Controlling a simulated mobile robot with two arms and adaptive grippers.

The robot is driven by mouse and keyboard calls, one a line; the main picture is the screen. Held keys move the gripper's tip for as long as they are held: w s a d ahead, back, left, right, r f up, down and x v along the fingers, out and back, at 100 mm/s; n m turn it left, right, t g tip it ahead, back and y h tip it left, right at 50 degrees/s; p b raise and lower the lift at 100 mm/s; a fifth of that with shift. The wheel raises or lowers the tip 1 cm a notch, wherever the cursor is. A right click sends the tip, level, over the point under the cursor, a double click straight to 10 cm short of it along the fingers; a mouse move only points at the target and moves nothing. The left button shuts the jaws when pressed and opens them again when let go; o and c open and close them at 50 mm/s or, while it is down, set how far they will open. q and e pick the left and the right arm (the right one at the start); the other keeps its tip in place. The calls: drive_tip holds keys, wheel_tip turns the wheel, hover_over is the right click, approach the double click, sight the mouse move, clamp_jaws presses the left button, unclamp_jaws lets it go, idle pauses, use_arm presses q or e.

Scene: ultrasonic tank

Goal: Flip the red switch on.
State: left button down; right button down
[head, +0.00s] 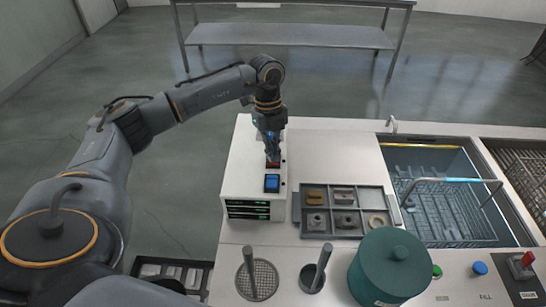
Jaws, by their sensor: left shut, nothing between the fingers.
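The red switch (273,165) is on the top of a white box (241,165), with a blue switch (272,183) just in front of it. My left gripper (272,156) is shut and empty. It points down with its fingertips at the red switch and partly covers it. I cannot tell whether the fingertips touch it, or which way the switch is tipped. My right gripper is not in view.
Right of the box are a grey parts tray (368,235) and a tank (430,240) with a raised handle. A green lidded pot (390,268), a round strainer (258,293) and a cup with a handle (312,282) stand in front. The counter behind the tray is clear.

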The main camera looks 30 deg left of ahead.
use_arm(q)
drive_tip(key=shift+f, duration=0.35)
drive_tip(key=shift+r, duration=0.15)
drive_tip(key=shift+r+p, duration=0.7)
drive_tip(key=shift+r, duration=0.2)
drive_tip(key=shift+r+p, duration=1.85)
drive_tip(key=shift+r, duration=0.65)
